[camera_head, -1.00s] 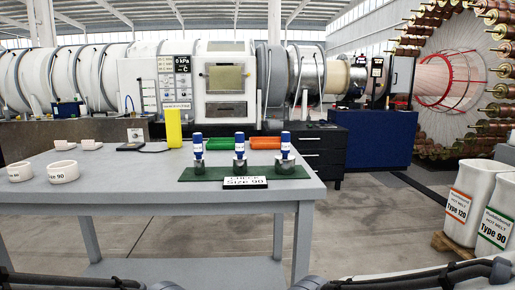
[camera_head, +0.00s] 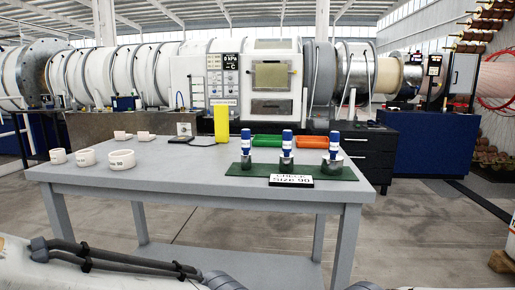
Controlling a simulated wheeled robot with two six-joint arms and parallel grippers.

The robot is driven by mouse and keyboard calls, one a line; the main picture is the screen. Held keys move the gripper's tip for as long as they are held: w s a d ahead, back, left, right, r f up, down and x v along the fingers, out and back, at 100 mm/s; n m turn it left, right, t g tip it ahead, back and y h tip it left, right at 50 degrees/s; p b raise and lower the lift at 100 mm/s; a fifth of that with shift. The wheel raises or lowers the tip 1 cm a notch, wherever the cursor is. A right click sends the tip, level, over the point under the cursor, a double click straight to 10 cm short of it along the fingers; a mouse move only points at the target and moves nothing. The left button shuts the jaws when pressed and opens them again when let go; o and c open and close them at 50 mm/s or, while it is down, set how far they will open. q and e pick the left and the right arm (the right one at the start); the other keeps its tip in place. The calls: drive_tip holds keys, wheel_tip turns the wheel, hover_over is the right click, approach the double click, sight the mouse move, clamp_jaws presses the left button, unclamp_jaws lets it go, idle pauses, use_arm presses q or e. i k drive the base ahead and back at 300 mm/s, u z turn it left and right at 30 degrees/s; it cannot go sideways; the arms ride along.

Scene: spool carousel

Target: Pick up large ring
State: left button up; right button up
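Three white rings stand in a row on the left part of the grey table (camera_head: 200,178). The large ring (camera_head: 122,160) is the rightmost and carries dark lettering. The middle ring (camera_head: 88,157) is a little smaller, and the small ring (camera_head: 57,156) is at the left near the table's edge. They stand apart from each other. Parts of my arms with black cables show along the bottom edge, in front of the table. Neither of my grippers is in the picture.
A green mat (camera_head: 340,175) at the right holds several blue-topped tools and a "Size 90" sign (camera_head: 291,181). The table between rings and mat is clear.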

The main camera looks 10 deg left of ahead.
sight(123, 159)
drive_tip(key=k, duration=0.55)
drive_tip(key=u, duration=0.8)
drive_tip(key=i, duration=0.7)
drive_tip(key=u, duration=0.6)
drive_tip(key=i, duration=0.85)
drive_tip(key=z, duration=0.2)
